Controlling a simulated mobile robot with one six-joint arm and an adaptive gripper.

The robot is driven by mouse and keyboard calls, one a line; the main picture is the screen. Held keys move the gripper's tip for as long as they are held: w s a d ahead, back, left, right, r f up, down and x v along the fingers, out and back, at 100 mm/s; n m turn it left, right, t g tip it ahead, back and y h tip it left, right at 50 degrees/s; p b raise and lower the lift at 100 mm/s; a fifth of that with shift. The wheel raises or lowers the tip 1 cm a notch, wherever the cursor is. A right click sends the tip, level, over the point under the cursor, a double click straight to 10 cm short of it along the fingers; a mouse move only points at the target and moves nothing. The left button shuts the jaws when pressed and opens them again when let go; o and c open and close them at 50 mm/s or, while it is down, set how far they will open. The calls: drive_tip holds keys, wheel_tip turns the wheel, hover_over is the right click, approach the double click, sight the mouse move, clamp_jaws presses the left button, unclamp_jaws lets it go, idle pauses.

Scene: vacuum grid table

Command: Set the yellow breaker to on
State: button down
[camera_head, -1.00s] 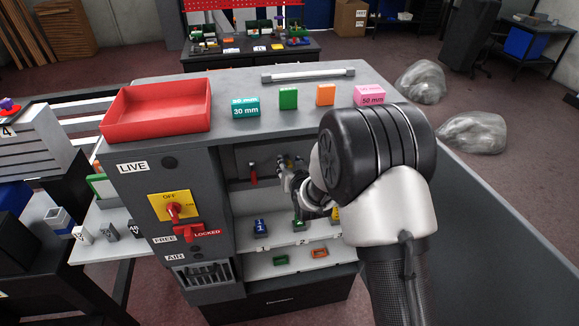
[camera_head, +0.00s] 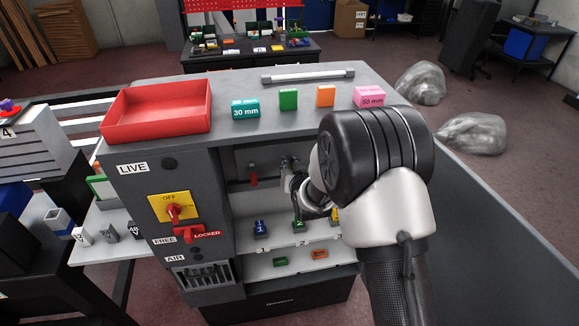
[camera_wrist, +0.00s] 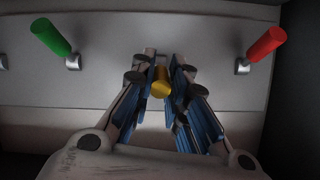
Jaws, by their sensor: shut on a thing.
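The yellow breaker handle (camera_wrist: 160,82) shows in the wrist view, between the two blue-padded fingers of my gripper (camera_wrist: 162,88), which are shut on it. A green handle (camera_wrist: 51,38) is at the left and a red handle (camera_wrist: 265,44) at the right, each on a small metal mount on the pale panel. In the head view my gripper (camera_head: 289,165) reaches into the cabinet recess, right of the red handle (camera_head: 253,176), which points down. The yellow handle is hidden there by my gripper.
The cabinet (camera_head: 140,200) has a yellow OFF rotary switch (camera_head: 170,206) and a red LOCKED part (camera_head: 188,233) on its left front. A red tray (camera_head: 155,110) and several coloured blocks stand on top. Numbered blocks, such as a blue one (camera_head: 260,227), sit on the shelf below my gripper.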

drive_tip(key=shift+r, duration=0.1)
idle(0.3)
drive_tip(key=shift+w+r+g+p, duration=0.15)
drive_tip(key=shift+r+g+p, duration=0.3)
drive_tip(key=shift+p, duration=0.25)
drive_tip(key=shift+g+h+p, duration=0.3)
drive_tip(key=shift+g+p, duration=0.1)
drive_tip(key=shift+g, duration=0.15)
drive_tip(key=shift+f, duration=0.1)
drive_tip(key=c, duration=1.5)
unclamp_jaws()
drive_tip(key=shift+c, duration=0.2)
drive_tip(key=v, duration=1.2)
